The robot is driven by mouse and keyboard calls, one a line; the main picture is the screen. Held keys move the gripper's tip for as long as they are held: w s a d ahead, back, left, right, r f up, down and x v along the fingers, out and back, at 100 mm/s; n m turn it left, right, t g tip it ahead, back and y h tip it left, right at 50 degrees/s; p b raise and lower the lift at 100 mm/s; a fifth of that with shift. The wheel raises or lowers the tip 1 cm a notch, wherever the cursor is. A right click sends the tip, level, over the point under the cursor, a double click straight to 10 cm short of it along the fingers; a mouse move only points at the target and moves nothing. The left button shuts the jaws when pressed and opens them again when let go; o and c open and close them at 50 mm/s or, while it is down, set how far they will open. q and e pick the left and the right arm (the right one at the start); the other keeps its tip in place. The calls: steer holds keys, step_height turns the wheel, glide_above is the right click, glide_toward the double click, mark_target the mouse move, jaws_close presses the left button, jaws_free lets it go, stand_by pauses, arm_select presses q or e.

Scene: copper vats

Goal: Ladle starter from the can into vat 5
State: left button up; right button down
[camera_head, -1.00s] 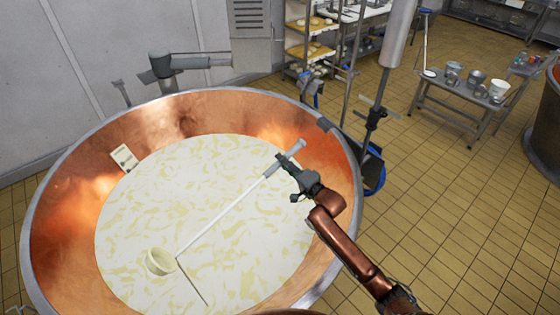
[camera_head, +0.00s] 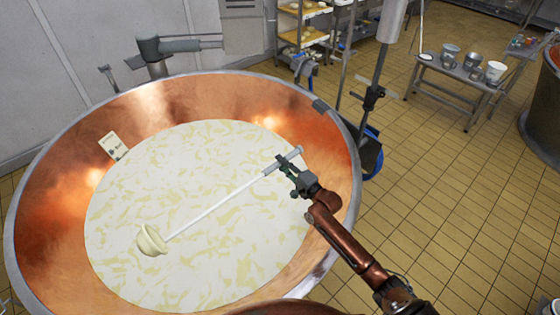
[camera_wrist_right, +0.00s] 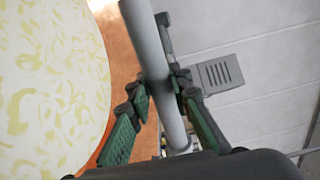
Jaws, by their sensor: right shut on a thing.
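A big copper vat (camera_head: 55,215) holds pale, curdy liquid (camera_head: 215,215). My right gripper (camera_head: 284,165) is shut on the grey handle end of a long ladle (camera_head: 215,209), above the right part of the vat. The ladle slants down to the left. Its cream bowl (camera_head: 151,241) is over the left part of the liquid and looks tilted. I cannot tell whether it touches the surface or holds anything. In the right wrist view the grey handle (camera_wrist_right: 160,75) passes between the green-padded fingers (camera_wrist_right: 158,98). No starter can is identifiable. My left gripper is out of view.
A white card (camera_head: 113,146) is on the vat's inner left wall. A grey metal arm (camera_head: 165,47) stands behind the rim. A steel pole (camera_head: 375,90) stands to the right. A table (camera_head: 445,88) with several metal pots is at the back right. The tiled floor on the right is clear.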

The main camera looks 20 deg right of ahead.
steer(key=s+a+f+m+b, duration=0.1)
steer(key=a+f+m+b, duration=0.2)
steer(key=f+b, duration=0.5)
steer(key=shift+a+f+m, duration=0.2)
steer(key=shift+f+m, duration=0.3)
steer(key=shift+f, duration=3.5)
